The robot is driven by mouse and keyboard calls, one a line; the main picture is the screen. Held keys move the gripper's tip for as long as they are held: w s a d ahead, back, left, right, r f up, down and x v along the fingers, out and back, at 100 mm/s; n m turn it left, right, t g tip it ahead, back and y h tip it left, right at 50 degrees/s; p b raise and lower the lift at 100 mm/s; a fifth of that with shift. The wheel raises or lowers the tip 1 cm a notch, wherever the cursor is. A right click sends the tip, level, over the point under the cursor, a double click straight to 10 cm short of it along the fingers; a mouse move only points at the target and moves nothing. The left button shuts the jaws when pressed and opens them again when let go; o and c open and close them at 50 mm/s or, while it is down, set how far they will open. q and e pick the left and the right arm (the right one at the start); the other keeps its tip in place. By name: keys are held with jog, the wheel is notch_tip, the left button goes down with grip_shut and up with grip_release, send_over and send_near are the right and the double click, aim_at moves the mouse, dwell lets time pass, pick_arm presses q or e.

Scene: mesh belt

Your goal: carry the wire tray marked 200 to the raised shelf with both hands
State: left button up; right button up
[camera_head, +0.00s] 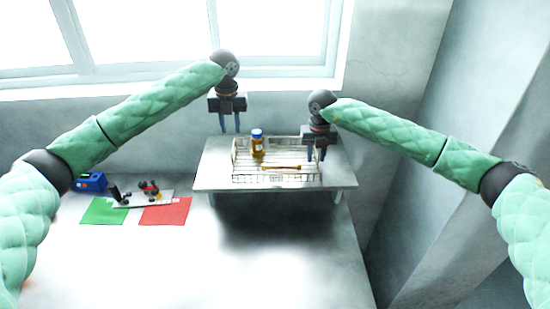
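The wire tray (240,178) rests on the raised shelf (210,172). A jar with a blue lid and amber contents (258,147) stands in it, and a thin orange-brown item (282,167) lies in it. No 200 mark is readable at this size. My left gripper (231,131) is open and empty, above and behind the tray's left end, apart from it. My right gripper (316,160) has its fingers apart at the tray's right end. They overlap the end wall in the picture, and I cannot tell whether they touch it.
On the white table (150,260) to the left lie a green sheet (103,211) and a red sheet (168,213). A light plate with small dark parts (145,198) and a blue object (90,182) are near them. A window wall is behind. The table's front is clear.

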notch_tip(320, 180, up, 12)
jog(key=shift+f, duration=0.1)
dwell(0.5)
